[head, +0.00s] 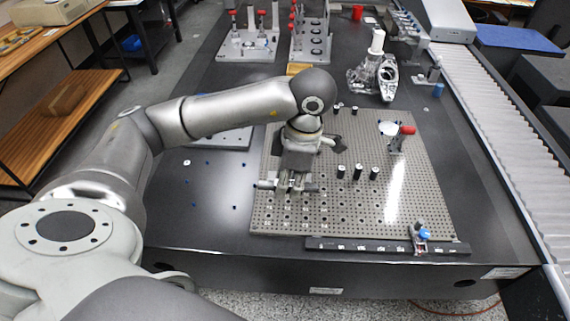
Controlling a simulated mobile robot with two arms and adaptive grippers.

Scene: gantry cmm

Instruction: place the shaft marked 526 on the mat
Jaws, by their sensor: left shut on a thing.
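My left gripper (287,185) points down over the left part of a perforated fixture plate (345,215). It is shut on a thin, light grey shaft (266,184) lying crosswise, whose ends stick out on both sides of the fingers. The fingers hide its middle, and no number can be read on it. I cannot tell whether the shaft touches the plate. No mat can be clearly made out. My right gripper is not in view.
Several dark posts with light tops (358,172) stand right of my gripper. A red-handled clamp (401,138) stands behind them. A dark bar (345,244) lies along the plate's front edge. A metal casting (387,80) sits farther back. The dark table is mostly clear at left.

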